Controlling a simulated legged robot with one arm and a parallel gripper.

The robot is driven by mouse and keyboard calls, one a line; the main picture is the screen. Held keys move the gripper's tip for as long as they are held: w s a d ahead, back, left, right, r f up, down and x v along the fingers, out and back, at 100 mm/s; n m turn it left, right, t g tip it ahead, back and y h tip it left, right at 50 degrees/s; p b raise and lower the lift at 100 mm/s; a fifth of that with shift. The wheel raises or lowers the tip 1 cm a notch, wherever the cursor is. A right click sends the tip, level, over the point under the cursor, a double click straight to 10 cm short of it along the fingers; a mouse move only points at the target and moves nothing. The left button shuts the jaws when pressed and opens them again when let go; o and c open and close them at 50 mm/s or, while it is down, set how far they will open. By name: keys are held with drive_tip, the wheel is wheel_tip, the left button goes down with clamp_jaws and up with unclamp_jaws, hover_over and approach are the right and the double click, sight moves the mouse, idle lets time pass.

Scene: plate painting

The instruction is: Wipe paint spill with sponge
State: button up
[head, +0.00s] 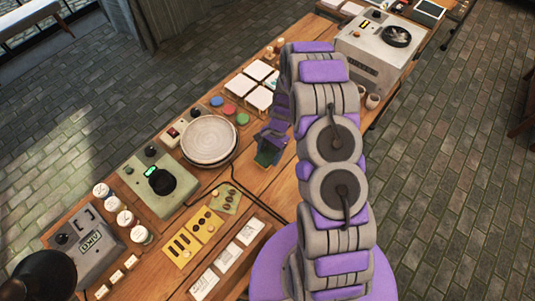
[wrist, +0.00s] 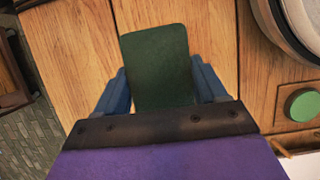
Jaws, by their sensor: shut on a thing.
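My gripper (head: 270,148) is low over the wooden table, just right of the round plate. It is shut on a dark green sponge (head: 266,157). In the wrist view the flat, rounded sponge (wrist: 155,60) sits between the two blue fingers and sticks out past them. Bare wood surrounds the sponge there; I cannot tell whether it touches the table. I see no paint spill in either view; anything under the sponge or behind my arm is hidden.
The grey plate (head: 209,138) stands left of my gripper, with a green disc (head: 242,119) and other coloured discs behind it. White square tiles (head: 258,98) lie farther back. A control box (head: 160,182) is at left. A dark cable crosses the table (head: 258,192) near my gripper.

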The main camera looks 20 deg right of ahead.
sight(266, 156)
drive_tip(key=shift+r+p, duration=0.45)
drive_tip(key=shift+r, duration=1.1)
drive_tip(key=shift+a, duration=0.1)
